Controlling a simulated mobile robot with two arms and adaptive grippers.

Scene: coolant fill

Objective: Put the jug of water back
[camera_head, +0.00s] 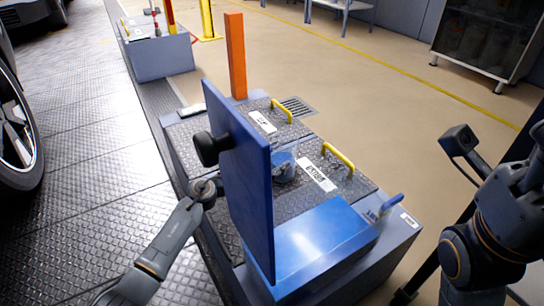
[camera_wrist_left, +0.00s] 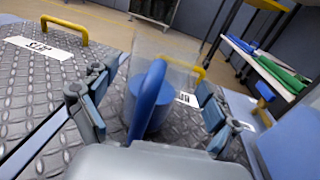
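The jug (camera_wrist_left: 140,108) is clear, with blue water and a blue handle. It stands on the dark diamond-plate top, and its handle is between the spread fingers of my left gripper (camera_wrist_left: 153,112). The fingers are on either side and appear clear of the handle. In the head view the jug (camera_head: 281,157) shows just right of the raised blue panel, with my left gripper (camera_head: 285,172) at it. The panel hides part of my left arm.
The upright blue panel (camera_head: 240,180) with a black knob (camera_head: 207,149) stands close to my left arm. Yellow handles (camera_head: 338,156) rise from the plate top. An orange post (camera_head: 236,55) stands at the far end. A blue handle (camera_head: 391,204) is at the near right.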

